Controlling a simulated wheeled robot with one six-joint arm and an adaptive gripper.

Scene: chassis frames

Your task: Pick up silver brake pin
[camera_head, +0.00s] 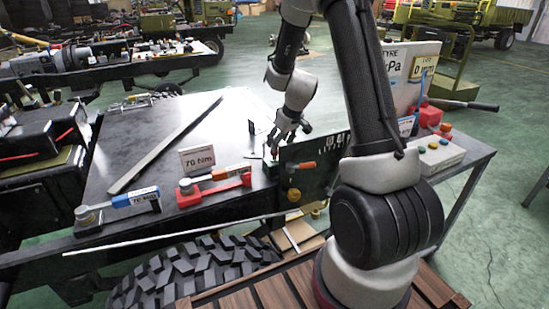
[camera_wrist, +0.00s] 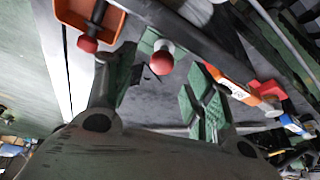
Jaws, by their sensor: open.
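My gripper (camera_head: 284,140) reaches down over the right part of the dark bench in the head view. In the wrist view its two green-padded fingers (camera_wrist: 160,72) are apart. A short piece with a pale silver collar and red round end (camera_wrist: 161,58) shows in the gap between them, at a green holder (camera_wrist: 150,42); it may be the silver brake pin, but I cannot be sure. I see no contact with the fingers. In the head view a small green block (camera_head: 264,167) sits below my gripper, and the pin cannot be made out there.
A second red-ended piece (camera_wrist: 88,43) is by an orange tray (camera_wrist: 112,22). A red torque wrench (camera_head: 213,186), a blue-handled wrench (camera_head: 130,199) and a 70 Nm sign (camera_head: 197,160) are left of my gripper. A dark upright panel (camera_head: 318,165) stands close on its right.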

